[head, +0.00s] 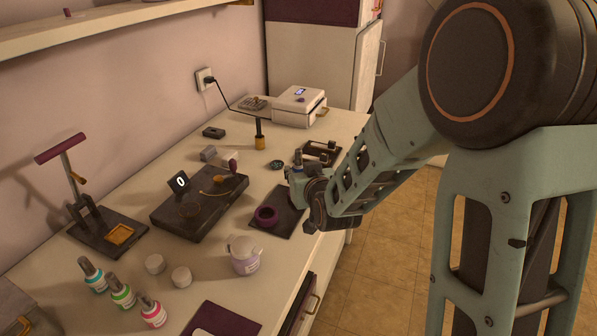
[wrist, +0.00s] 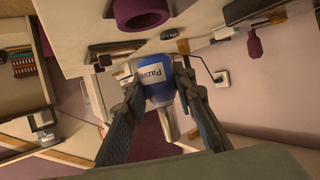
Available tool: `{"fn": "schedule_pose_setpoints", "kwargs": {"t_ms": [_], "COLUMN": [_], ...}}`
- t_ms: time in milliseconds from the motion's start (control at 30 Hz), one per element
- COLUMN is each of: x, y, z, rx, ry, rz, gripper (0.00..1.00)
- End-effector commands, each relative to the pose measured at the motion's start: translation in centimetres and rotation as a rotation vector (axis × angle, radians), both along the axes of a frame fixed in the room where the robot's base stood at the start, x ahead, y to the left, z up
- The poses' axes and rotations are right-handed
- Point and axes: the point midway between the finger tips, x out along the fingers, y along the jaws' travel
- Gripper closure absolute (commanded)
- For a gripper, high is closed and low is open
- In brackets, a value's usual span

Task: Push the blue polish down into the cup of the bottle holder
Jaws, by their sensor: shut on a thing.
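The blue polish (wrist: 152,75) is a blue bottle with a white label and a grey cap. My gripper (wrist: 160,88) is shut on it, with one finger on each side. In the head view my gripper (head: 298,178) is at the far right side of the holder, with the grey cap showing above it; the bottle's body is mostly hidden there. The bottle holder's purple cup (head: 267,215) sits on a dark base plate (head: 288,223). The polish is apart from the cup. The purple cup also shows at the top of the wrist view (wrist: 140,14).
A dark device with a display (head: 200,210) lies left of the holder. A lilac jar (head: 244,256) stands in front, with several polish bottles (head: 122,292) at the left front. A dark stand (head: 320,150) is behind my gripper. A white box (head: 298,106) is farther back.

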Motion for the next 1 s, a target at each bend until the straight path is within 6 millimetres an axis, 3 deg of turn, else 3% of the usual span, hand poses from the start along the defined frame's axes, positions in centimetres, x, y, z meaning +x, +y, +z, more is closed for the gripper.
{"fn": "schedule_pose_setpoints", "kwargs": {"t_ms": [33,267,1000], "x": [0.0,0.0,0.0], "y": [0.0,0.0,0.0], "z": [-1.0,-2.5,-2.7], "rx": [0.000,0.000,0.000], "ry": [-0.001,-0.001,-0.001], "rz": [0.000,0.000,0.000], "gripper": [1.00,1.00,1.00]}}
